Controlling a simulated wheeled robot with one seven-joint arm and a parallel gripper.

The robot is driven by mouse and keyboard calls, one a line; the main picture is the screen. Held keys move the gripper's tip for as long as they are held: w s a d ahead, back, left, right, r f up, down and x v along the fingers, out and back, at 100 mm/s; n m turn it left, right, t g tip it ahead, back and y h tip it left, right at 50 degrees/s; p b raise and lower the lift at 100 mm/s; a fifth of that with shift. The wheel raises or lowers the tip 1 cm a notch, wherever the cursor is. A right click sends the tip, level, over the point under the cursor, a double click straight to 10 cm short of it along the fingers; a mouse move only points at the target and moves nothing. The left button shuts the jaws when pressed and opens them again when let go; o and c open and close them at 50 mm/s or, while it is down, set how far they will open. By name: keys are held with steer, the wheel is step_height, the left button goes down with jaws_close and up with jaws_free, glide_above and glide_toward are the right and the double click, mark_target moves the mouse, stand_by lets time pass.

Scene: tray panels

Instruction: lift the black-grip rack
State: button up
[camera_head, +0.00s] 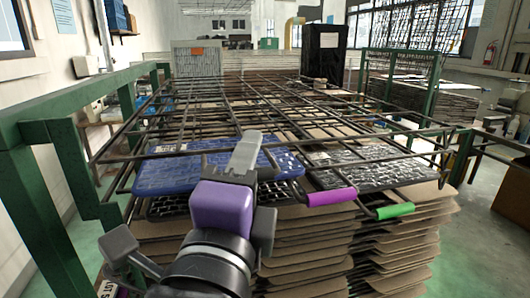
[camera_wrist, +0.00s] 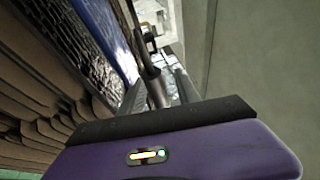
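A blue mesh rack (camera_head: 185,173) lies on the stack, left of and partly behind my gripper (camera_head: 247,155) in the head view; its grip is hidden there. In the wrist view, my gripper (camera_wrist: 160,80) has its two grey fingers apart. A dark rod-like part (camera_wrist: 153,72) shows between them, with gaps on both sides; I cannot tell whether it is a black grip. The blue rack's edge (camera_wrist: 100,32) runs to the left of the fingers. A grey rack (camera_head: 365,157) with a purple grip (camera_head: 331,196) and a dark rack with a green grip (camera_head: 394,211) lie to the right.
Layered brown cardboard (camera_head: 310,240) fills the stack below the racks. A rusty bar grid (camera_head: 270,100) spans above them. A green frame post (camera_head: 75,165) stands at left. Open floor (camera_head: 480,235) shows at right.

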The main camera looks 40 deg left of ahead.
steer(key=shift+w, duration=0.15)
jaws_close()
stand_by(1.4)
